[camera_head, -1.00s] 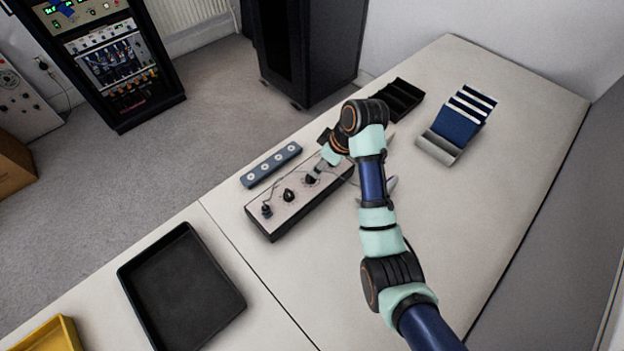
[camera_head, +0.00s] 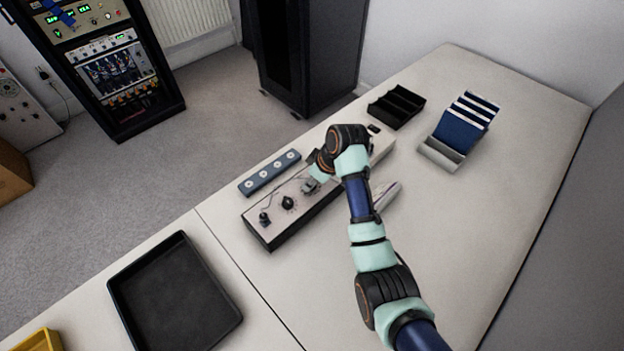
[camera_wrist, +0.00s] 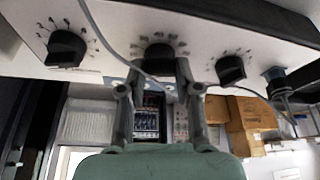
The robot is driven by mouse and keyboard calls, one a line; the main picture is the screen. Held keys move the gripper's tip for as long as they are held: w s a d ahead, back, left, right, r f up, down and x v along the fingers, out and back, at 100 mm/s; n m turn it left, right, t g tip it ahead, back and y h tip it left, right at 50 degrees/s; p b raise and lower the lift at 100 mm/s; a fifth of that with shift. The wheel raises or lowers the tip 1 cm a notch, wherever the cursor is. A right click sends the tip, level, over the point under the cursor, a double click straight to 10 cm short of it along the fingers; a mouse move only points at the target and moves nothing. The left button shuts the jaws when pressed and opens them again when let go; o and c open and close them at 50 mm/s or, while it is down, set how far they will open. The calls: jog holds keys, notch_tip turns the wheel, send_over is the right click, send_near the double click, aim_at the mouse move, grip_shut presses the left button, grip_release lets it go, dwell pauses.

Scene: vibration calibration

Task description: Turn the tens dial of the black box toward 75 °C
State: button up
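The box (camera_head: 330,200) has a pale top panel and dark sides and stands along the table's left edge. Other dials show to the left (camera_wrist: 67,48) and right (camera_wrist: 230,69). The scale markings are too small to read. In the head view, my gripper (camera_head: 310,185) partly covers its dial.
A thin cable (camera_wrist: 100,35) crosses the panel close to my left finger. A blue-grey strip with round sockets (camera_head: 270,173) lies along the box's far side. A black tray (camera_head: 175,295), a black divided bin (camera_head: 396,106) and a rack of blue cards (camera_head: 440,153) stand apart.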

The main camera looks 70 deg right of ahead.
grip_shut()
jog(key=shift+r+p, duration=0.1)
jog(key=shift+p, duration=0.2)
jog(key=shift+m+p, duration=0.3)
jog(key=shift+p, duration=0.1)
jog(key=shift+a+r+p, duration=0.1)
jog(key=shift+r+p, duration=0.05)
jog(key=shift+p, duration=0.4)
jog(key=shift+r+m+h+p, duration=0.1)
jog(key=shift+m+h+p, duration=0.3)
jog(key=shift+m+p, duration=0.6)
jog(key=m+p, duration=0.2)
jog(key=p, duration=0.2)
jog(key=shift+g+h, duration=0.3)
jog(key=shift+h, duration=0.1)
jog(key=shift+f+m+h+p, duration=0.25)
jog(key=shift+m+h+p, duration=0.05)
jog(key=shift+m+p, duration=0.35)
jog(key=shift+f, duration=0.1)
